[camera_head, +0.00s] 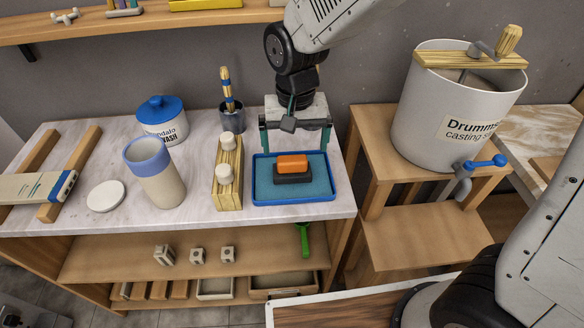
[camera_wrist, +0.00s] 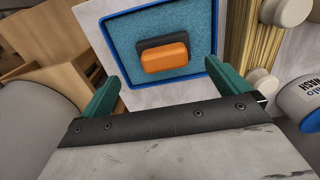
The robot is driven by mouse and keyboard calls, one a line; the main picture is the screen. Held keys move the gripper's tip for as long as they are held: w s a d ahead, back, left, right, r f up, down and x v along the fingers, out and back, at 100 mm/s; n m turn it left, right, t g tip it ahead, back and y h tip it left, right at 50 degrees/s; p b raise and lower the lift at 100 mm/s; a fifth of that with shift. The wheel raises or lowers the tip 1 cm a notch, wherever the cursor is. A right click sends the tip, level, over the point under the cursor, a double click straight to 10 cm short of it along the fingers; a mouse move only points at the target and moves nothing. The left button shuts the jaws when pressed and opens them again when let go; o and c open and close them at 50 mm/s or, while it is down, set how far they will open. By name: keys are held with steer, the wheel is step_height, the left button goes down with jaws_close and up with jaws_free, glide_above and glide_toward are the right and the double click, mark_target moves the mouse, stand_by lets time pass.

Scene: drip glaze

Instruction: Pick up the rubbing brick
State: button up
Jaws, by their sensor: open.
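The rubbing brick (camera_head: 292,168) shows as an orange block on a dark base, lying on the teal pad of a blue-rimmed tray (camera_head: 259,199) on the marble-topped bench. In the wrist view the brick (camera_wrist: 164,57) is beyond my fingers, and the tray (camera_wrist: 111,43) surrounds it. My gripper (camera_head: 296,146) is open and empty, with its green fingers spread wide behind and above the brick in the head view. In the wrist view my gripper (camera_wrist: 190,85) has one finger either side of the brick, apart from it.
Left of the tray stands a wooden rack (camera_head: 231,170) with white knobs, then a blue-rimmed cup (camera_head: 157,175) and a lidded wash jar (camera_head: 163,121). A brush pot (camera_head: 232,117) stands behind. A large casting drum (camera_head: 440,95) stands right on a wooden stand.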

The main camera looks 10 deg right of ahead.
mark_target(292, 158)
steer(key=f, duration=0.7)
steer(key=shift+w+a+f, duration=0.2)
steer(key=shift+a+f, duration=0.1)
steer(key=c, duration=1.1)
